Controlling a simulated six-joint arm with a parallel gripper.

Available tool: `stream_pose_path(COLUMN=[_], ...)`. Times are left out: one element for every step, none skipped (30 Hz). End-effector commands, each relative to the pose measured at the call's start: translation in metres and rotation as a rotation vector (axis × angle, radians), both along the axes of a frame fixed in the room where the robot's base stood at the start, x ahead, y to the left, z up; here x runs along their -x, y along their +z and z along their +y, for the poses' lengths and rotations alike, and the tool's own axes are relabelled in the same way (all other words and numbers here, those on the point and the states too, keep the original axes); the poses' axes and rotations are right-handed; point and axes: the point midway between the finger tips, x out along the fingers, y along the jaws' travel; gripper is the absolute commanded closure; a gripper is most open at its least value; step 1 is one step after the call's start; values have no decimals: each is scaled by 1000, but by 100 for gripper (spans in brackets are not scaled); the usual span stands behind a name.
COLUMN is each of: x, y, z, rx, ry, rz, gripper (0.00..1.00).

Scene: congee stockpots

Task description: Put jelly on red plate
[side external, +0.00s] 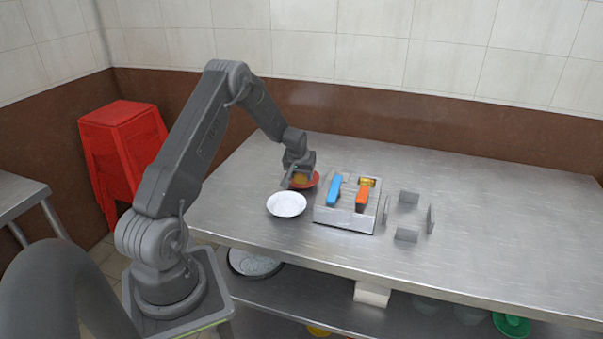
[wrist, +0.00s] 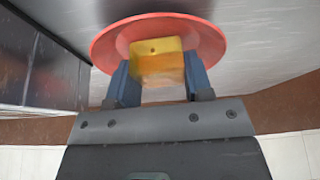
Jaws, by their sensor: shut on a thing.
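The red plate (side external: 309,181) lies on the metal table behind the white bowl, partly hidden by my gripper. In the wrist view the plate (wrist: 105,42) is a red-orange disc just beyond the fingers. The jelly (wrist: 157,62) is a yellow-orange block held between the two fingers of my gripper (wrist: 161,82). It overlaps the middle of the plate in that view; whether it touches the plate I cannot tell. In the side view my gripper (side external: 300,179) is low over the plate, with the yellow jelly (side external: 300,178) showing small at the fingers.
A white bowl (side external: 286,205) stands in front of the plate. A metal holder (side external: 343,217) with blue (side external: 334,190) and orange (side external: 362,197) items and a yellow item (side external: 367,182) stands to the right. Upright metal pieces (side external: 407,235) stand beyond it. The table's right side is clear.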

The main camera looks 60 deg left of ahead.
Motion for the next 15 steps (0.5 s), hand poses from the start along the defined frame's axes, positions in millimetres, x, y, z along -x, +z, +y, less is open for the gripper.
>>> stream_pose_path(x=[0, 0, 0, 0, 0, 0, 0, 0, 0, 0, 0, 0, 0, 0, 0], y=[-1, -1, -2, -2, -2, -2, -2, -2, -2, -2, -2, -2, -2, -2, -2], z=[0, 0, 0, 0, 0, 0, 0, 0, 0, 0, 0, 0, 0, 0, 0], rx=[-1, -1, -1, -1, -1, -2, -2, -1, -1, -1, -1, -1, -1, -1, -1], ry=[0, 0, 0, 0, 0, 0, 0, 0, 0, 0, 0, 0, 0, 0, 0], rz=[-1, -1, -1, -1, -1, -1, -1, -1, -1, -1, -1, -1, -1, -1, -1], gripper=[77, 77, 77, 77, 77, 50, 47, 44, 40, 37, 34, 30, 28, 25, 24])
